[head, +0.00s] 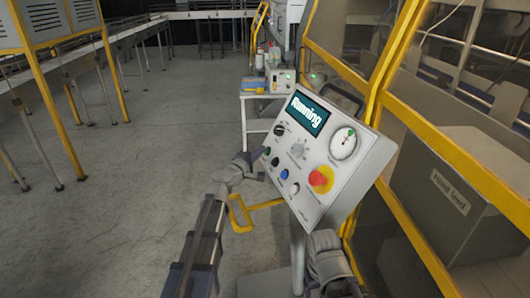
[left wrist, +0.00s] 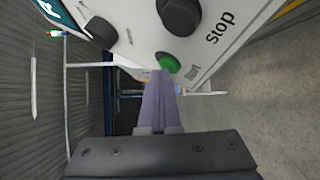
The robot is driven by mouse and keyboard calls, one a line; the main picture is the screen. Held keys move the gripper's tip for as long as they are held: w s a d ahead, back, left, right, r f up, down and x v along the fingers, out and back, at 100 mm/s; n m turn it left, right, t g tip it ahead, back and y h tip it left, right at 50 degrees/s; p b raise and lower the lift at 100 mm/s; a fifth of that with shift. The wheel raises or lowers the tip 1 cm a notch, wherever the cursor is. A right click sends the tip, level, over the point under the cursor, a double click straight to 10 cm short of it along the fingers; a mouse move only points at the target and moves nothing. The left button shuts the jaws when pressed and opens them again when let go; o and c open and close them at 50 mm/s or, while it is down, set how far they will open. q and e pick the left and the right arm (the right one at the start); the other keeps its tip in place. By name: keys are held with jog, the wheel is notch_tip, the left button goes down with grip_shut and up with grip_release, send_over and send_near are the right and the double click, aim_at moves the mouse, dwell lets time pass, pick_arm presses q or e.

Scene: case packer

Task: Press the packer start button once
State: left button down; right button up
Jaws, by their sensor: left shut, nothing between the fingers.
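The grey control panel (head: 310,209) stands tilted on a post, and its screen (head: 306,115) reads "Running". The green start button (left wrist: 167,64) is near the panel's edge in the left wrist view, beside the black stop button (left wrist: 180,15). In the head view the start button (head: 267,151) is small, next to my left gripper (head: 257,157). My left gripper is shut and empty, its fingertips (left wrist: 163,73) right at the start button; I cannot tell whether they touch. My right arm shows low in the head view; its fingers cannot be made out.
A red emergency stop (head: 320,179) on a yellow base, a gauge (head: 343,142), knobs and other buttons share the panel. A yellow-framed machine (head: 378,75) stands right. A small table (head: 262,95) is behind.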

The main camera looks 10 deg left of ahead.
pick_arm(q)
jog(key=shift+a+r, duration=0.1)
jog(key=shift+r, duration=0.05)
jog(key=shift+s+a+r+p, duration=0.25)
jog(key=shift+s+a+p, duration=0.1)
jog(key=shift+a+p, duration=0.1)
jog(key=shift+a+r, duration=0.1)
dwell(0.4)
jog(key=s+a+r+p, duration=0.2)
jog(key=a, duration=0.1)
jog(key=shift+s+a+r, duration=0.15)
jog(key=shift+s+a, duration=0.05)
jog(key=shift+a, duration=0.05)
dwell(0.7)
